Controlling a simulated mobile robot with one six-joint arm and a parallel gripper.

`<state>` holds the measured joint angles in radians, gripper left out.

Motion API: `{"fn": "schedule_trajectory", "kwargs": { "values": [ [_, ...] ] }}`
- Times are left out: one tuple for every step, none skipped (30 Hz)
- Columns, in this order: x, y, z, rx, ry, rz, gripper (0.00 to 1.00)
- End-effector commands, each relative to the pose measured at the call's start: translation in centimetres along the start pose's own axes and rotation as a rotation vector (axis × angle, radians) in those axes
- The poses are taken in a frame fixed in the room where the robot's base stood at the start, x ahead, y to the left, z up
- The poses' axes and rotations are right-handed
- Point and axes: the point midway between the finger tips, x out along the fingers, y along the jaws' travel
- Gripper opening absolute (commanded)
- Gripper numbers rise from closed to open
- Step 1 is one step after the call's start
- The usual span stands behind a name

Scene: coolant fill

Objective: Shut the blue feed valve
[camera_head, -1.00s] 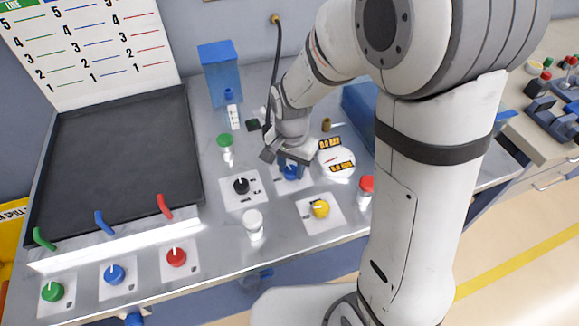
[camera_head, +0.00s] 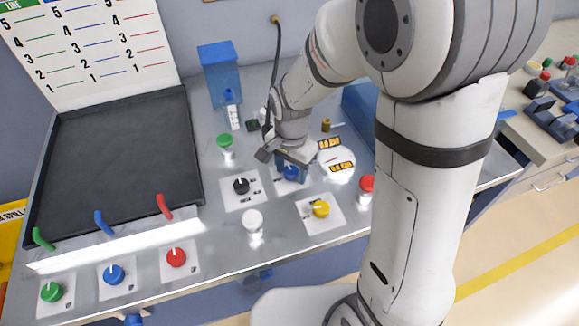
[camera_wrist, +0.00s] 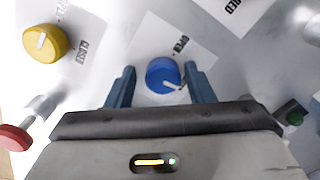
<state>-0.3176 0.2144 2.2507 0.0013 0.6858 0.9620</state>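A blue knob (camera_head: 291,172) sits on a white plate on the steel bench, partly hidden under my gripper in the head view. In the wrist view the blue knob (camera_wrist: 163,75) lies between the two blue fingers of my gripper (camera_wrist: 160,78). Its white pointer mark is toward the lower right, and the plate's visible label reads OPEN. My gripper is open, with a visible gap between the left finger and the knob; the right finger is very near it, and I cannot tell if it touches. Another blue knob (camera_head: 113,274) sits at the bench's front left.
A black knob (camera_head: 240,186), a yellow knob (camera_head: 320,208) and a white-capped post (camera_head: 253,222) stand close by. A green-capped post (camera_head: 225,142) and a red-capped post (camera_head: 367,185) flank the area. A dark tray (camera_head: 120,160) fills the left.

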Motion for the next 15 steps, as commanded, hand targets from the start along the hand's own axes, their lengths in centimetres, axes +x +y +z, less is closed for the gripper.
{"fn": "schedule_trajectory", "kwargs": {
  "values": [
    [-0.1, 0.0, -0.1, 0.0, 0.001, -0.002, 0.53],
    [-0.1, -0.1, -0.1, 0.0, 0.002, -0.002, 0.55],
    [-0.1, -0.1, -0.1, 0.0, 0.002, -0.003, 0.56],
    [-0.1, -0.1, -0.1, 0.0, 0.003, -0.003, 0.56],
    [-0.1, -0.1, -0.1, 0.0, 0.003, -0.004, 0.56],
    [-0.1, -0.1, -0.1, 0.0, 0.004, -0.004, 0.56],
    [-0.1, -0.1, -0.1, 0.0, 0.004, -0.005, 0.56],
    [-0.1, -0.1, -0.1, 0.0, 0.004, -0.005, 0.56],
    [-0.2, -0.2, -0.2, 0.0, 0.005, -0.006, 0.56],
    [-0.3, -0.2, -0.2, 0.0, 0.005, -0.006, 0.56],
    [-0.6, -0.2, -0.2, 0.0, 0.006, -0.007, 0.56],
    [-0.9, -0.2, -0.2, 0.0, 0.006, -0.008, 0.56],
    [-1.3, -0.2, -0.2, 0.0, 0.007, -0.009, 0.56],
    [-1.8, -0.2, -0.2, 0.0, 0.007, -0.009, 0.56],
    [-2.4, -0.2, -0.2, 0.0, 0.007, -0.009, 0.56]
  ]
}}
